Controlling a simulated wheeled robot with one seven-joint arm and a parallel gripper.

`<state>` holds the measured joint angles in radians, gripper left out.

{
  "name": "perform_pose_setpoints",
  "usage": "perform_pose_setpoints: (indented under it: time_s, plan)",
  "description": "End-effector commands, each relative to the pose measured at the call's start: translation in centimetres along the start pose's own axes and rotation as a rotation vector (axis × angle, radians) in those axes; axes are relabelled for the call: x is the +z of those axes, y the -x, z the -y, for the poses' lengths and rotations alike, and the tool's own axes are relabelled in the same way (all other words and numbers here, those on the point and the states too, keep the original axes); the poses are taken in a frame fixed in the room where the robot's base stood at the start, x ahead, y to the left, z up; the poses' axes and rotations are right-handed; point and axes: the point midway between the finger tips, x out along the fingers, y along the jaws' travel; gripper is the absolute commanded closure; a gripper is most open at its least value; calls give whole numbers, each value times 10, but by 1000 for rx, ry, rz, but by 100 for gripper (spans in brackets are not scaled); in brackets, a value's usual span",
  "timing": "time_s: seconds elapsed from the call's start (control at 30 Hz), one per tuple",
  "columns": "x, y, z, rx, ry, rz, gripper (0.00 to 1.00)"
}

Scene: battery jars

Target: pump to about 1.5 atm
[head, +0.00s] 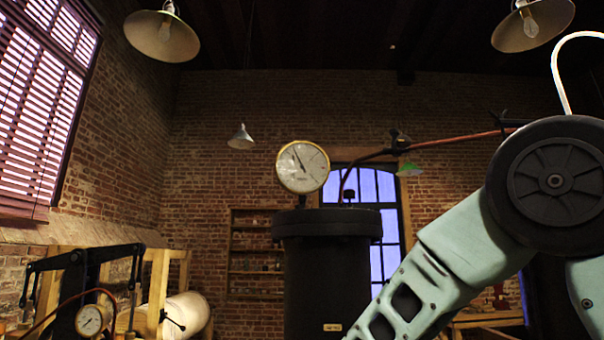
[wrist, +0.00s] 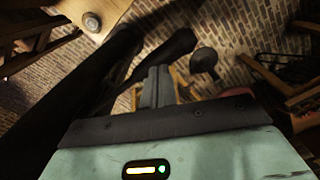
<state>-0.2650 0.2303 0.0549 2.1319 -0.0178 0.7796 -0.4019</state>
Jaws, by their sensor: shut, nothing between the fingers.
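A large round gauge (head: 302,167) with a brass rim and white face stands on top of a black cylindrical vessel (head: 325,270) in the head view. Its needle points up and slightly left; the numbers are too small to read. A black pump frame with lever arms (head: 75,275) stands at the lower left, with a smaller gauge (head: 91,320) low on it. My gripper (wrist: 159,76) shows in the wrist view, fingers shut and empty, beside long dark bars (wrist: 105,85). I cannot tell whether it touches them. My gripper is out of the head view.
A reddish hose (head: 450,141) runs from the vessel's top to the right, behind my arm. A pale cylinder (head: 186,316) lies beside the pump. Shelves (head: 256,255) and a window stand behind. Lamps hang overhead. A dark round knob (wrist: 204,60) shows in the wrist view.

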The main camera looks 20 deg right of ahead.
Motion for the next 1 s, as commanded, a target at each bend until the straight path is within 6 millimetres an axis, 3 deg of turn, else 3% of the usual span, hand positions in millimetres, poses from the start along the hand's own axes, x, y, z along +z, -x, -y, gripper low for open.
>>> perform_pose_setpoints:
  time_s: [0.9, 0.97, 1.0]
  plan:
    - [0, -136, 0, -1, 0, 1, 100]
    - [0, -145, 0, -1, 0, 2, 100]
    - [0, -139, 0, -1, 0, 1, 100]
